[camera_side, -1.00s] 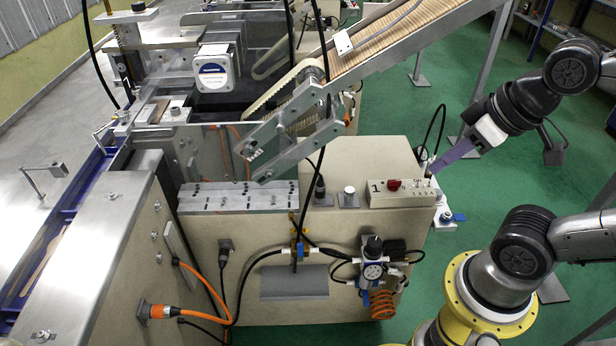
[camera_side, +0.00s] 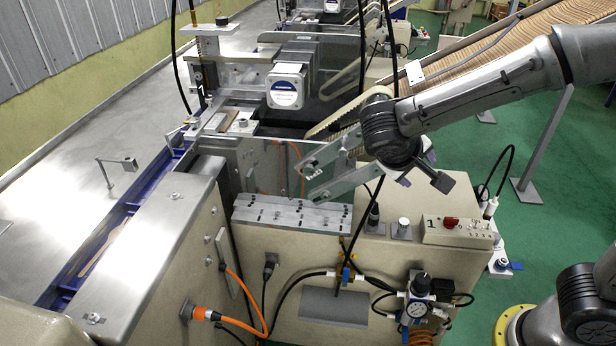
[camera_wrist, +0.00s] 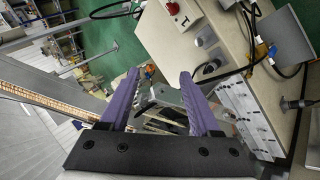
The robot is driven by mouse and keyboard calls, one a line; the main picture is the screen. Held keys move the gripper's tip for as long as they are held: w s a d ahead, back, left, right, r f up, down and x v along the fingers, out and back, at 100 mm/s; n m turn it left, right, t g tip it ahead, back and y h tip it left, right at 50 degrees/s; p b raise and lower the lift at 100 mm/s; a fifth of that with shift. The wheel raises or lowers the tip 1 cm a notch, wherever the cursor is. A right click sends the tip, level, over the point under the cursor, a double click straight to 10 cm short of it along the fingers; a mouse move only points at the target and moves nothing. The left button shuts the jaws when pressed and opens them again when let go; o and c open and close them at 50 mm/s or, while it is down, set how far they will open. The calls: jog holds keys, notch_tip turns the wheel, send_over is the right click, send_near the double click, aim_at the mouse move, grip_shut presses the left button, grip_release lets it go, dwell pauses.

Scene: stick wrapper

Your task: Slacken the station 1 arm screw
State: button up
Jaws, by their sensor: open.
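Station 1 carries a beige control box (camera_side: 457,230) marked "1" with a red switch. The grey metal arm plates (camera_side: 335,178) at the lower end of the inclined conveyor show bolt heads, but I cannot tell which is the arm screw. My gripper (camera_wrist: 159,76) is open and empty, with purple fingers apart in the wrist view. In the side view my wrist hangs to the right of the arm plates, over the station top, and hides part of the conveyor end. Only bits of the purple fingers show there. The control box also shows in the wrist view (camera_wrist: 184,14).
A drilled metal block (camera_side: 292,213) lies along the station's top edge. Black cables hang near the arm plates. A black knob (camera_side: 373,216) and a silver knob (camera_side: 403,227) stand on the top. The inclined slatted conveyor (camera_side: 500,50) rises to the right.

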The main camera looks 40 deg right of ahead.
jog(key=w+a+f+t+h, duration=0.45)
jog(key=w+a, duration=0.35)
jog(key=a, duration=0.2)
jog(key=n+t, duration=0.1)
jog(key=t, duration=0.5)
send_near(308, 172)
jog(key=shift+y, duration=0.35)
jog(key=x, duration=0.8)
jog(key=shift+s+d+r, duration=0.1)
jog(key=shift+d+r, duration=0.05)
jog(key=shift+r, duration=0.05)
grip_shut()
